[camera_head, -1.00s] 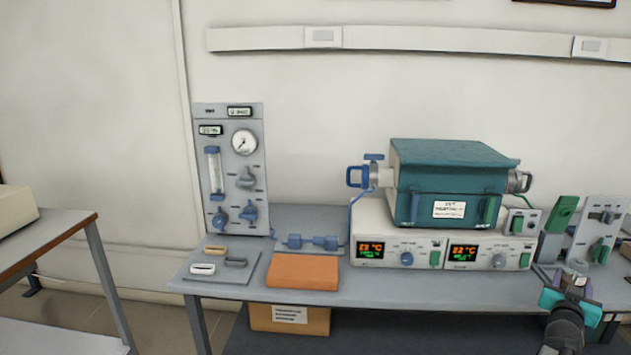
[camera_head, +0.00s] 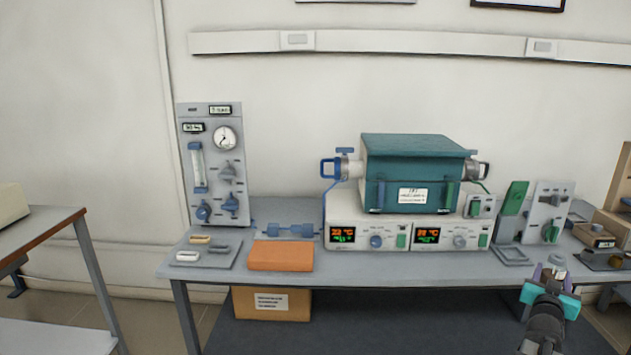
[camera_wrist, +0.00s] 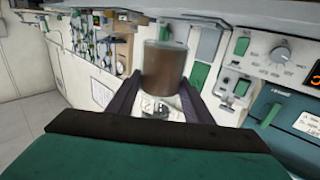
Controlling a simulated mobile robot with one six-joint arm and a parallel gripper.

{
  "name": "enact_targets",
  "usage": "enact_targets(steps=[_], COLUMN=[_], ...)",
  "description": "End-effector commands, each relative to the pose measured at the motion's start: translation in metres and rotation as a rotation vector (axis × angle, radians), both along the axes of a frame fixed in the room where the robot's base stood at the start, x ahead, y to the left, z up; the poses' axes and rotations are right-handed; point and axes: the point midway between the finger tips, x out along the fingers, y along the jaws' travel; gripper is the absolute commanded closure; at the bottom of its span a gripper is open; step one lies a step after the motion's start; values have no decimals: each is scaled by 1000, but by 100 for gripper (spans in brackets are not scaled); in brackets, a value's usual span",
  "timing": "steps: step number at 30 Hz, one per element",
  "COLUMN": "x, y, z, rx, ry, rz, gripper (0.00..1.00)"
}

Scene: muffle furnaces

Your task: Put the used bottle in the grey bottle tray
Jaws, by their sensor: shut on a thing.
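My gripper (camera_head: 550,284) is at the lower right of the head view, in front of the bench's right part. It is shut on a small bottle (camera_head: 557,262), whose grey top shows above the jaws. In the wrist view the bottle (camera_wrist: 164,68) is a brown-and-grey cylinder between the dark fingers (camera_wrist: 158,104), with a pale, clear-looking end towards me. A low grey rimmed tray (camera_head: 512,262) lies on the bench left of my gripper and looks empty. I cannot tell whether it is the bottle tray.
A teal furnace (camera_head: 415,175) stands on its control units mid-bench. An orange block (camera_head: 281,256) and a grey mat (camera_head: 213,262) with small boats lie left. A green panel (camera_head: 513,198) and a grey panel (camera_head: 546,213) stand behind the tray. Brown boxes (camera_head: 608,226) stand far right.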

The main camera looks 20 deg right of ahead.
Motion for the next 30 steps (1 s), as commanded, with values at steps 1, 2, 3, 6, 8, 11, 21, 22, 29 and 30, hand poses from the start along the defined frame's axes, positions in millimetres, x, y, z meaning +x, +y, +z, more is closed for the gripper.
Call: enact_targets(steps=[1,2,3,6,8,11,21,22,29,30], x=[0,0,0,11,19,30,72,77,112,118], y=[0,0,0,8,13,21,54,58,90,96], z=[1,1,1,3,4,4,1,1,-3,-4], rx=[-2,-2,-2,-2,-2,-2,1,0,-1,-1], ry=[-1,-1,-1,-1,0,-1,-1,0,-1,-1], rz=[1,1,1,17,28,45,111,119,180,191], gripper=[85,85,85,85,85,85,85,85,85,85])
